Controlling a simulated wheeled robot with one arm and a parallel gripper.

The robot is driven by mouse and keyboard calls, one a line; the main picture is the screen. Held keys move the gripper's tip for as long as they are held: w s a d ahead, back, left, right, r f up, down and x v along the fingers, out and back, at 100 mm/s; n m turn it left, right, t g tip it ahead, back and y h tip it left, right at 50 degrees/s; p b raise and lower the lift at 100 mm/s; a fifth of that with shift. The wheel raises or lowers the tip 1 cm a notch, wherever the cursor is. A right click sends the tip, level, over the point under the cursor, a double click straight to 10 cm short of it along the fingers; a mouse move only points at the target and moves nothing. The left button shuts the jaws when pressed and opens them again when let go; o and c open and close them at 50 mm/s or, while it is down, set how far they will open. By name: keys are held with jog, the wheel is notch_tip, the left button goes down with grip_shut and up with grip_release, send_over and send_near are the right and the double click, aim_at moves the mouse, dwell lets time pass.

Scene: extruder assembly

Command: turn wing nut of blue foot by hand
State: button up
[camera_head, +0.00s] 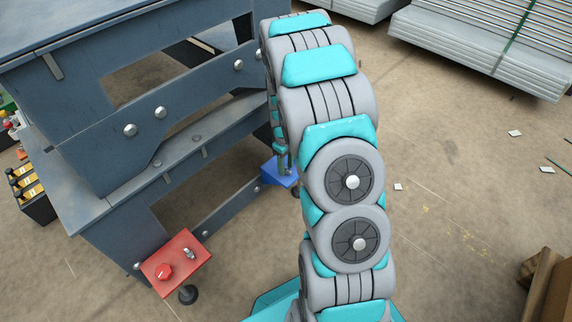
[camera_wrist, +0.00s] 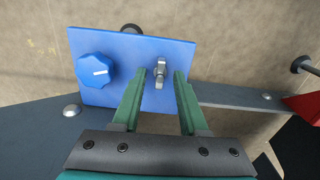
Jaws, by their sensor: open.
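The blue foot (camera_wrist: 122,50) is a flat blue plate with a round blue knob (camera_wrist: 96,72) on its left and a grey metal wing nut (camera_wrist: 160,72) on its right, seen in the wrist view. In the head view the blue foot (camera_head: 280,173) shows low on the frame, partly hidden by my arm. My gripper (camera_wrist: 161,78) is open, its two green fingers reaching over the plate with the wing nut in the gap between their tips. I cannot tell whether either finger touches the nut.
A dark blue-grey steel frame (camera_head: 95,135) stands at the left. A red foot (camera_head: 176,263) with a knob and wing nut sits at its near corner. A crate of bottles (camera_head: 33,195) is at far left. Open floor (camera_head: 450,210) lies to the right, with stacked sheets (camera_head: 480,45) behind.

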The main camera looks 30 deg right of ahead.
jog(key=shift+r, duration=0.15)
jog(key=shift+r+p, duration=0.8)
jog(key=shift+r, duration=2.1)
jog(key=s+a+r+p, duration=0.1)
jog(key=s+a+r, duration=0.15)
jog(key=r, duration=0.45)
jog(key=s+a+r+p, duration=0.1)
jog(key=s+a+r, duration=0.15)
jog(key=r, duration=0.55)
jog(key=s+a+r+m+p, duration=0.1)
jog(key=s+a+r+p, duration=0.1)
jog(key=s, duration=0.7)
jog(key=s+a+r+m+g+p, duration=0.1)
jog(key=s+a+r+m, duration=0.1)
jog(key=s+a+r, duration=0.2)
jog(key=s+a+r+m+p, duration=0.1)
jog(key=s+a+r, duration=0.3)
jog(key=s, duration=1.1)
notch_tip(320, 180, up, 4)
jog(key=shift+f+g+p, duration=0.2)
jog(key=shift+g+p, duration=0.2)
jog(key=shift+p, duration=0.45)
